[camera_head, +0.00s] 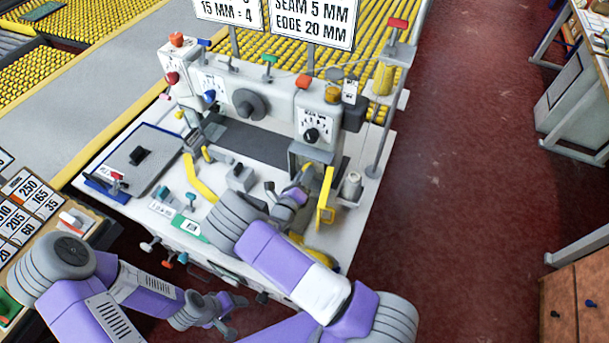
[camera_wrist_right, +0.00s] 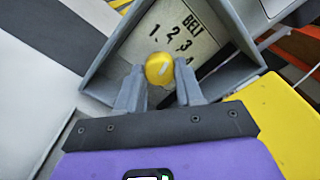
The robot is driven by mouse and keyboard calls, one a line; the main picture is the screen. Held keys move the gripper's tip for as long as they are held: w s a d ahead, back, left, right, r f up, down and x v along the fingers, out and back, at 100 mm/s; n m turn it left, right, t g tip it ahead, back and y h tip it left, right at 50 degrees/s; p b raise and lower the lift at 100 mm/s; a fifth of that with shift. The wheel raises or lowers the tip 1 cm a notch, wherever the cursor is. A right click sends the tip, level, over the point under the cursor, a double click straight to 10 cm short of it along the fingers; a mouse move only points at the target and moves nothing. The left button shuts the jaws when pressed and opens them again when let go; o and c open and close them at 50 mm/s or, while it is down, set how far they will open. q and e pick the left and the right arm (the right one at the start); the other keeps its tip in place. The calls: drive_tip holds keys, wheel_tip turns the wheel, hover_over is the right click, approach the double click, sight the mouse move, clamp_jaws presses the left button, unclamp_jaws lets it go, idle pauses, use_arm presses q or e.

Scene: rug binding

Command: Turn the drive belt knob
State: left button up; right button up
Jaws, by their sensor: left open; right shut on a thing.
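The yellow drive belt knob (camera_wrist_right: 158,68) is on a grey-framed panel (camera_wrist_right: 192,38) marked BELT with the numbers 1, 2, 3 and a partly covered 4. In the right wrist view my right gripper (camera_wrist_right: 158,88) has its two grey fingers on either side of the knob, shut on it. My left gripper (camera_head: 222,318) is open and empty, low in front of the machine table's front edge.
The white machine table (camera_head: 165,212) carries several other knobs and levers, with a yellow bracket (camera_head: 326,196) right beside my right gripper. A number board (camera_head: 22,205) is at the left. Red floor is clear at right.

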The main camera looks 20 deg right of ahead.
drive_tip(key=m, duration=0.3)
drive_tip(key=shift+m, duration=1.6)
drive_tip(key=o, duration=1)
drive_tip(key=shift+o, duration=0.2)
